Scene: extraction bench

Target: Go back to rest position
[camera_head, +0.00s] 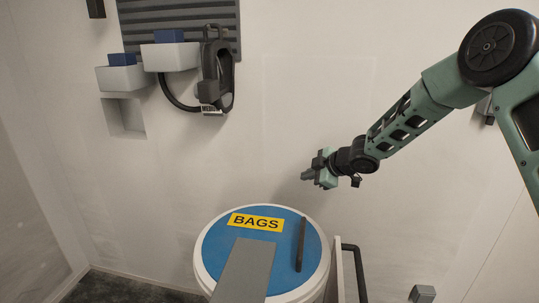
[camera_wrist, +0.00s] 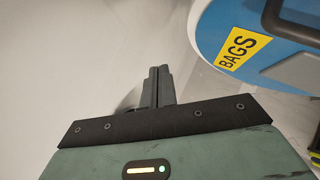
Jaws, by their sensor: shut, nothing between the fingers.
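My gripper (camera_head: 308,174) is in the air above and behind the right part of a round bin lid, in front of the pale wall. In the wrist view the fingers of my gripper (camera_wrist: 158,72) are together with nothing between them. The arm comes in from the upper right in the head view. No object is held.
A white bin with a blue lid (camera_head: 222,243) and a yellow BAGS label (camera_head: 256,222) stands below. A dark handle (camera_head: 301,245) crosses the lid. A black bent rail (camera_head: 358,270) is at its right. Wall bins (camera_head: 122,78) and a black hose device (camera_head: 217,70) hang upper left.

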